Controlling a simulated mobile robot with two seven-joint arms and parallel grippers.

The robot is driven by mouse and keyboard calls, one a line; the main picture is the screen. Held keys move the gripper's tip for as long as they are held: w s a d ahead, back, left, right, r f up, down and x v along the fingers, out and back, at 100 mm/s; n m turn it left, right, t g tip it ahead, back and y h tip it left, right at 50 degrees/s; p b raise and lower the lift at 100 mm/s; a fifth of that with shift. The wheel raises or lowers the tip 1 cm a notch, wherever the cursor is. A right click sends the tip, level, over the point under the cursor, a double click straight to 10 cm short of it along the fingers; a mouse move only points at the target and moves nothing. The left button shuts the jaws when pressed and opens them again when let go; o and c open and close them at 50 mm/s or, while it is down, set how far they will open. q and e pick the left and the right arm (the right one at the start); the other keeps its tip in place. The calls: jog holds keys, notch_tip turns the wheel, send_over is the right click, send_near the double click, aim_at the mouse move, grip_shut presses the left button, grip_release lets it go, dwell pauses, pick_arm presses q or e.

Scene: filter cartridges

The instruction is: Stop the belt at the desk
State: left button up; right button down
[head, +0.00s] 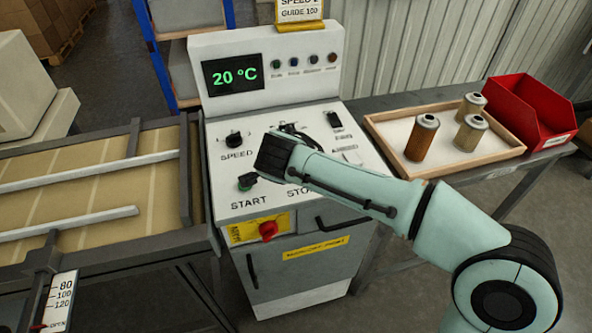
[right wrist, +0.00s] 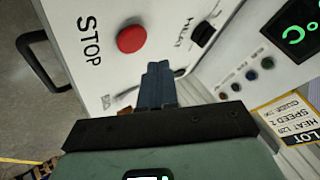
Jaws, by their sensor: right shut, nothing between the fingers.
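The desk (head: 225,205) is a white console with a START switch (head: 247,181) and a SPEED knob (head: 234,138) on its sloping top. In the head view my right arm covers the stop button and part of its STOP label. The right wrist view shows the round red stop button (right wrist: 131,39) beside the word STOP. My right gripper (right wrist: 158,72) is shut and empty, with its fingertips over the panel near the button; I cannot tell how high above it. The belt (head: 95,185) lies left of the desk. My left gripper is not in view.
A red knob (head: 268,230) on a yellow plate sits on the desk's front. The display (head: 233,75) reads 20 °C. To the right, a wooden tray (head: 380,126) holds 3 cartridges, beside a red bin (head: 522,115). Guide rails (head: 75,225) run over the belt.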

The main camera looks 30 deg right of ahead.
jog(key=shift+r+p, duration=0.65)
jog(key=shift+r, duration=0.9)
